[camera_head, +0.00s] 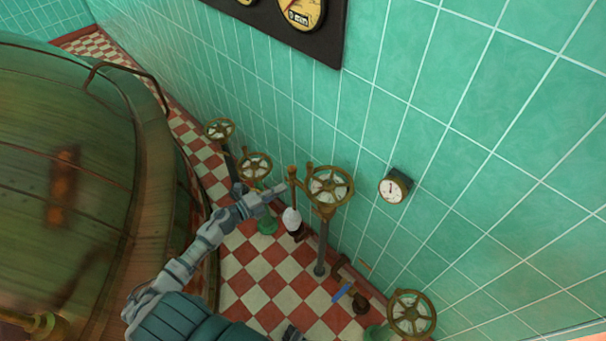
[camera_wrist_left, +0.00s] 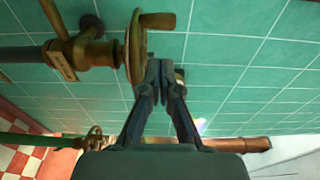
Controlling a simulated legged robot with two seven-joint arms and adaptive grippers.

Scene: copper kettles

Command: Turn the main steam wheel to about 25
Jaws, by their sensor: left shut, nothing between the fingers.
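Several spoked brass handwheels stand along the tiled wall in the head view. The one closest to my left gripper (camera_head: 281,188) is a wheel (camera_head: 346,185) on a tall pipe, with a pale face inside its rim. I cannot read a label or a number on it, so I cannot confirm it is the main steam wheel. My left gripper is shut and empty, just left of this wheel. In the left wrist view, the closed fingertips (camera_wrist_left: 160,70) are beside the rim of a brass wheel (camera_wrist_left: 135,50) seen edge-on; contact is unclear.
Two wheels (camera_head: 219,129) (camera_head: 255,166) stand farther back, and another (camera_head: 411,314) is at lower right. A small gauge (camera_head: 395,186) hangs on the wall. A large copper kettle (camera_head: 70,180) fills the left. Checkered floor (camera_head: 268,285) lies below.

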